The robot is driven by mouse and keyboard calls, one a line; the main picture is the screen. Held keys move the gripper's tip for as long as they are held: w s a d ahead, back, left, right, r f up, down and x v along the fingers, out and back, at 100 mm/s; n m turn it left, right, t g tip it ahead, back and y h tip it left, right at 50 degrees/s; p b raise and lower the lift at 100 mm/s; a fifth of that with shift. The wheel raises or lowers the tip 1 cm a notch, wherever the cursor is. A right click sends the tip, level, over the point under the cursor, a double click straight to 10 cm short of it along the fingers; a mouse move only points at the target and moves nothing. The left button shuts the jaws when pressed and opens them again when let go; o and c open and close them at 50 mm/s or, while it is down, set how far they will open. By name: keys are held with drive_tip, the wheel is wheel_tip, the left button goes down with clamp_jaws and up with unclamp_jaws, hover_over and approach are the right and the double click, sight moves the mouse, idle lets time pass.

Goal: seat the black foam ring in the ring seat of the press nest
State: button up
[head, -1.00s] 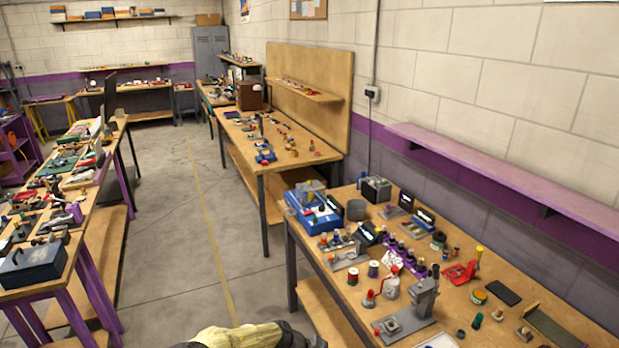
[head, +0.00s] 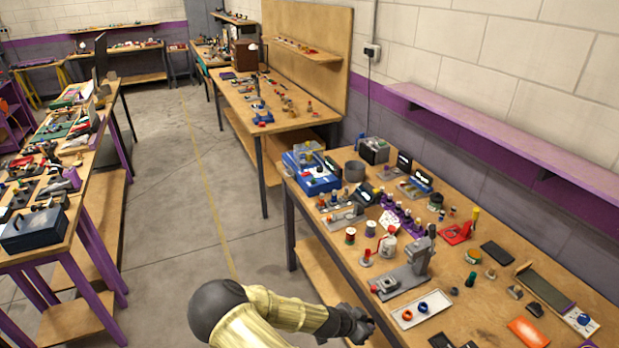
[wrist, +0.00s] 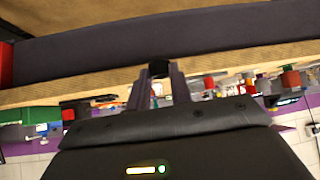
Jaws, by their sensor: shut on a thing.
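In the head view my gripper (head: 367,324) is at the front edge of the right-hand bench, low in the picture. The wrist view shows its two fingers (wrist: 158,82) closed on a small black piece at their tips, which looks like the black foam ring (wrist: 158,69). The ring cannot be made out in the head view. A grey press (head: 418,258) stands on the bench, up and right of my gripper. Its flat grey base with a square block, probably the press nest (head: 387,287), lies at its front left. The ring seat is too small to make out.
A white tray (head: 436,304) with an orange-red ring (head: 407,315) and a blue ring (head: 423,307) lies right of the press base. A red-topped post (head: 366,256) and a white bottle (head: 388,244) stand close behind. The floor aisle (head: 180,235) on the left is clear.

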drive_tip(key=shift+s+a+r+n+t+y, duration=0.2)
drive_tip(key=shift+n+t+y, duration=0.45)
drive_tip(key=shift+n+y, duration=0.95)
drive_tip(key=shift+s+a+r+n+t+y, duration=0.2)
drive_tip(key=shift+n+t+y, duration=0.65)
drive_tip(key=shift+n, duration=1.4)
drive_tip(key=shift+s+r+n+t+y, duration=0.1)
drive_tip(key=shift+s+n+t+y, duration=0.3)
drive_tip(key=shift+n+y, duration=1.25)
drive_tip(key=shift+w+d+h, duration=0.1)
drive_tip(key=shift+w+h, duration=0.15)
drive_tip(key=shift+h, duration=0.05)
drive_tip(key=shift+s, duration=0.15)
